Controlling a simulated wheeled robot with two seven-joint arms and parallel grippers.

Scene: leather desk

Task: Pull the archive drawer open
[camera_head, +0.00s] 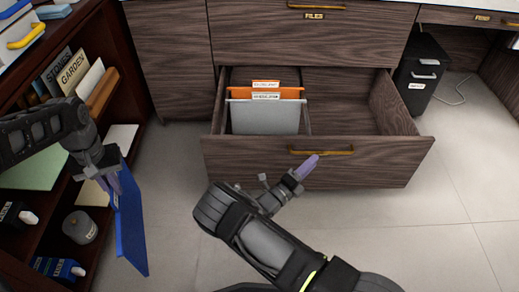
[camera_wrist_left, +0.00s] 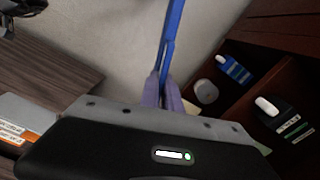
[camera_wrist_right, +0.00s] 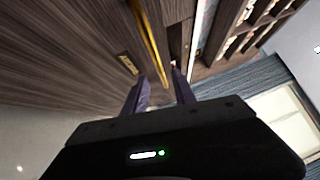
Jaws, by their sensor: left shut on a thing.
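The lower wood drawer (camera_head: 380,165) is pulled out, with its brass handle (camera_head: 335,151) on the front. Grey and orange files (camera_head: 265,118) stand in its left part; its right part is empty. I cannot read which drawer is the archive one. My right gripper (camera_head: 304,166) is at the drawer front by the handle's left end. In the right wrist view its fingers (camera_wrist_right: 160,92) are apart, with a brass handle (camera_wrist_right: 148,40) running between and beyond them; contact is unclear. My left gripper (camera_head: 113,186) is shut on a thin blue folder (camera_head: 130,225), also in the left wrist view (camera_wrist_left: 172,35).
A closed drawer labelled FILES (camera_head: 314,16) is above. A dark shelf (camera_head: 115,45) with books, a grey round can (camera_head: 80,227) and small boxes stands on the left. The floor (camera_head: 440,225) at the front right is clear.

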